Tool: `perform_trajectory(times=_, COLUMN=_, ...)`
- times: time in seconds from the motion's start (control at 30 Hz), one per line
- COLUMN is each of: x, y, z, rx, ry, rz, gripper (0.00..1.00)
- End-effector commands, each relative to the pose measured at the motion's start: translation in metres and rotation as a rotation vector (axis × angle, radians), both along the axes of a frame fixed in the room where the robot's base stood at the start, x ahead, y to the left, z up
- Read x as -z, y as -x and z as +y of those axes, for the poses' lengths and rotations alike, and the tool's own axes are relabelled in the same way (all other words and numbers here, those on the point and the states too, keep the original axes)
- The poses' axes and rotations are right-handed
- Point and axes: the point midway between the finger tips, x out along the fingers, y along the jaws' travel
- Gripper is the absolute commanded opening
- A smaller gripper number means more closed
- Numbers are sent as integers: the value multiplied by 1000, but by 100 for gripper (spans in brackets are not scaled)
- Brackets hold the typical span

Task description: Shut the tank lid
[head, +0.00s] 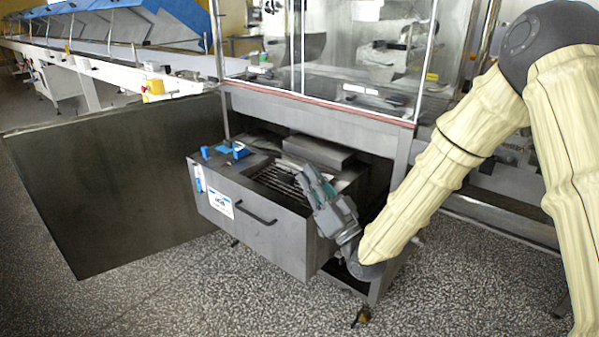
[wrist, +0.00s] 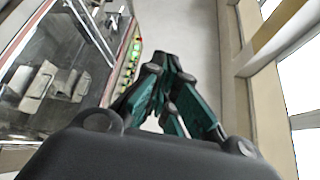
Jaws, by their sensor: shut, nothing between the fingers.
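The grey metal tank (head: 245,200) stands pulled out from under the glass-sided machine in the head view, with a black handle on its front. A dark grid (head: 277,181) shows in its uncovered top opening. A flat grey plate (head: 320,151), which looks like the lid, lies at the back of the tank top; its hinge and exact angle cannot be made out. My gripper (head: 300,168) is over the right part of the tank top, in front of the plate. Whether it touches anything is unclear. In the wrist view its teal fingers (wrist: 172,60) are shut and empty.
A large dark door panel (head: 120,180) stands swung open left of the tank. Small blue fittings (head: 232,149) sit on the tank's left top. The glass enclosure (head: 340,50) rises above. Speckled floor (head: 220,300) in front is clear.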

Motion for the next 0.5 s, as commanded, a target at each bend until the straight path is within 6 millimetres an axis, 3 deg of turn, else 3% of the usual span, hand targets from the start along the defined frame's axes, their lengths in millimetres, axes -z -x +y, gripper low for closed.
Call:
perform_trajectory(times=0.17, x=-8, y=1, z=0, rx=-16, ry=14, rz=12, gripper=0)
perform_trajectory(times=0.5, x=-51, y=-31, z=37, rx=-178, ry=190, rz=166, gripper=0)
